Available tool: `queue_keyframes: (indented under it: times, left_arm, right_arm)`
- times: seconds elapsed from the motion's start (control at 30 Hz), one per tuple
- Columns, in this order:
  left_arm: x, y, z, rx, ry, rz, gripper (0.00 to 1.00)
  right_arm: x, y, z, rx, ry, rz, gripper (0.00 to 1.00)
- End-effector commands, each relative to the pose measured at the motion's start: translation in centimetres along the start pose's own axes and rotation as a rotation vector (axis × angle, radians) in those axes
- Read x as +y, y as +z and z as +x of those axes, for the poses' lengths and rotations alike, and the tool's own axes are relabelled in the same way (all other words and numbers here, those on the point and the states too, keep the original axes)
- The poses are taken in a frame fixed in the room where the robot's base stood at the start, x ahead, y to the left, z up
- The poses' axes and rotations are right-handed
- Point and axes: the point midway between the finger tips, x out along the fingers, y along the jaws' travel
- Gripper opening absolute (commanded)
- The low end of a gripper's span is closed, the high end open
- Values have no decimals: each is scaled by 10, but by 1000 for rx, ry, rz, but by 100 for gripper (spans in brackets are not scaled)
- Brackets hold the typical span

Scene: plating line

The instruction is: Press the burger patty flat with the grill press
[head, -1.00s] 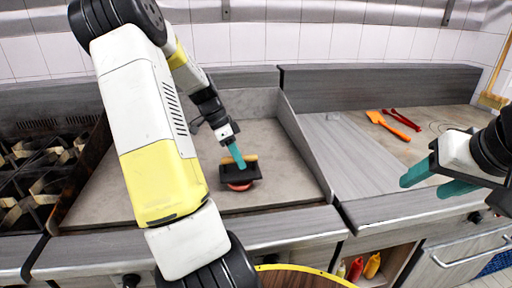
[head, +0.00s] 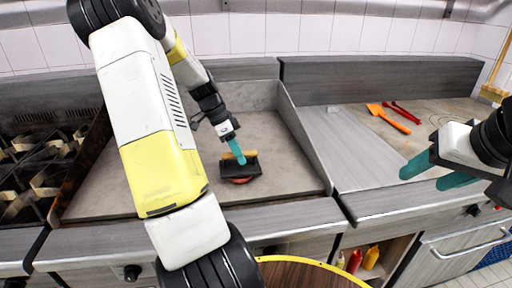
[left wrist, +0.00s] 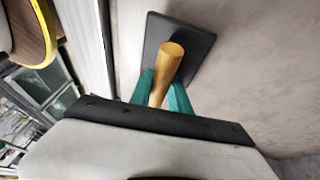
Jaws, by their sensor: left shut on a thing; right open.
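The grill press is a dark flat plate (head: 241,168) with a wooden handle. In the head view it lies over the red-brown burger patty (head: 240,181), of which only the front edge shows. The press looks slightly tilted; whether it bears fully on the patty I cannot tell. My left gripper (head: 239,156) is shut on the handle, and the left wrist view shows its teal fingers on both sides of the wooden handle (left wrist: 167,72). The patty is hidden in the left wrist view. My right gripper (head: 428,174) is open and empty at the right, over the counter's front.
The griddle (head: 115,187) is bare around the press, with raised side and back walls. An orange spatula (head: 388,118) and red tongs (head: 405,112) lie on the right counter. Burner grates (head: 40,160) stand at the left. Sauce bottles (head: 355,261) sit on a shelf below.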

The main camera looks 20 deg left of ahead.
Motion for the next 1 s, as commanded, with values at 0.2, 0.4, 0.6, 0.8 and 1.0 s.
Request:
queue_keyframes:
  times: [0.2,0.4,0.6,0.8,1.0]
  left_arm:
    - [-1,0,1,1,-1,1,0]
    - [-1,0,2,1,-1,1,0]
    - [-2,1,4,1,-2,1,0]
    - [-2,2,6,1,-2,1,0]
    - [-2,3,8,1,-1,1,0]
  right_arm:
    - [0,0,0,0,0,0,55]
    - [0,0,0,0,0,0,55]
    - [0,0,0,0,0,0,55]
    - [0,0,0,0,0,0,55]
    - [0,0,0,0,0,0,55]
